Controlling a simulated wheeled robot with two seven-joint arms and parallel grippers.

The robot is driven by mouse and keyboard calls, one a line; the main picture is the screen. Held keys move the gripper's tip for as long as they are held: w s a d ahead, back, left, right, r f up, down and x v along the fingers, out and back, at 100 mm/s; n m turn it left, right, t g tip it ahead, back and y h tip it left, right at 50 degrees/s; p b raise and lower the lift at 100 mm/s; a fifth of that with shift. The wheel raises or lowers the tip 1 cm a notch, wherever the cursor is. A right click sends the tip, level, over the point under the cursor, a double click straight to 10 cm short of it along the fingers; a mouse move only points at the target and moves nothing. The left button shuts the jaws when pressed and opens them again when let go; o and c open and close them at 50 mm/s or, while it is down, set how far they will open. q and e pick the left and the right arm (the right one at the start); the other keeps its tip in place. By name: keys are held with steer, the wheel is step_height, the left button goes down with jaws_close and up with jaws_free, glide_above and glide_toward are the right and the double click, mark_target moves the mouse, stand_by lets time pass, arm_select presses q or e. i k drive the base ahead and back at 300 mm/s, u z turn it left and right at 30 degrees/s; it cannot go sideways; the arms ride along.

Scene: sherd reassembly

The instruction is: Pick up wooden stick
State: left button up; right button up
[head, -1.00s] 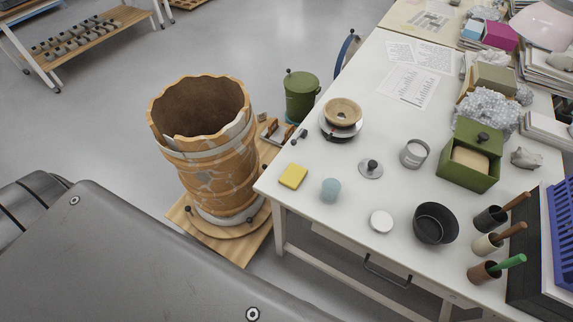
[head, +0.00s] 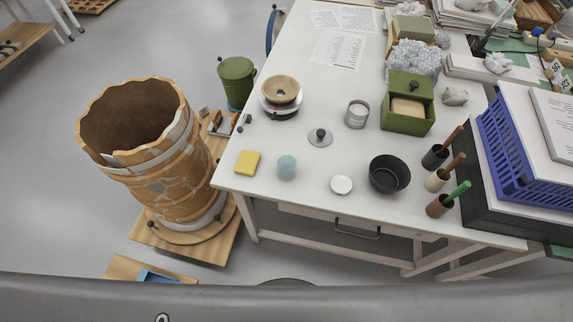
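Several small holders stand at the right end of the white table. A brown wooden stick (head: 454,135) leans up out of a black holder (head: 434,157). A second brown wooden stick (head: 455,163) leans out of a cream holder (head: 436,181). A green stick (head: 459,191) leans out of a brown holder (head: 439,206). The lower ends of all these sticks are hidden inside their holders. I cannot tell which brown stick the task means. Neither of my grippers is in view.
The white table (head: 300,206) carries a black bowl (head: 389,174), white lid (head: 341,184), yellow block (head: 247,162) and green box (head: 408,103). A blue basket (head: 521,150) stands close right of the sticks. A large cracked vessel (head: 170,180) stands left, off the table.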

mark_target(461, 156)
steer(key=z, duration=3.5)
steer(key=i, duration=2.45)
steer(key=u, duration=3.25)
